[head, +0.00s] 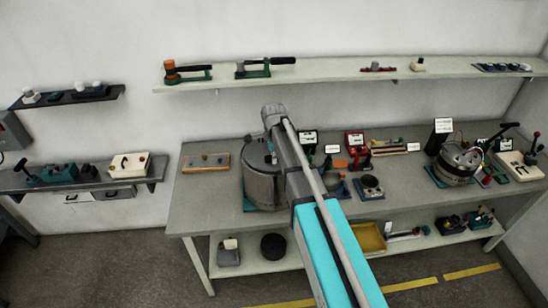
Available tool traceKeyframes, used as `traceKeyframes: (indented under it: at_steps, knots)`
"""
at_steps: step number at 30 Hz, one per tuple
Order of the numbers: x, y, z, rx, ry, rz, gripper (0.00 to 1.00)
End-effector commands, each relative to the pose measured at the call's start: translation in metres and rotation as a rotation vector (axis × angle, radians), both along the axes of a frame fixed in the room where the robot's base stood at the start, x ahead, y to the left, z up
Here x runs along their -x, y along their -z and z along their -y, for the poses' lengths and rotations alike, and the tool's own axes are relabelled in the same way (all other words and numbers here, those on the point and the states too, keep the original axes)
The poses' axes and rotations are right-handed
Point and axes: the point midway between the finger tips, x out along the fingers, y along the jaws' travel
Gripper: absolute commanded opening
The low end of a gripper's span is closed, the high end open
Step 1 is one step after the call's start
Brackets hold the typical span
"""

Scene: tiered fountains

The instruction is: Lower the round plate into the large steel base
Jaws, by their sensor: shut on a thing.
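The large steel base (264,190) is a big grey cylinder standing on a blue mat on the left half of the workbench. My arm reaches up across the middle of the picture, and its wrist is above the back of the base. My gripper (272,151) points down at the top of the base, small and partly covered by my arm. It is shut on the round plate (257,153), a grey disc at the mouth of the base. I cannot tell whether the plate touches the rim or is just above it. The base's right side is hidden by my arm.
A wooden board (206,162) lies left of the base. Right of my arm are a small round device (370,187), a red device (356,148) and a steel drum (459,162). A wall shelf (340,77) runs above the bench. The bench's front left is clear.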

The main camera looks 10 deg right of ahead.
Motion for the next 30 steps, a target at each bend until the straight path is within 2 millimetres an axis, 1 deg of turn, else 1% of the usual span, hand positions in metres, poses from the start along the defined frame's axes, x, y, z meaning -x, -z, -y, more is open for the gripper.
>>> traceKeyframes:
  at_steps: [18,30]
  knots:
    - [-0.0001,0.0073,0.0000,0.000,0.000,0.000,0.00]
    - [0.0000,0.0079,0.0000,0.000,0.000,0.000,0.00]
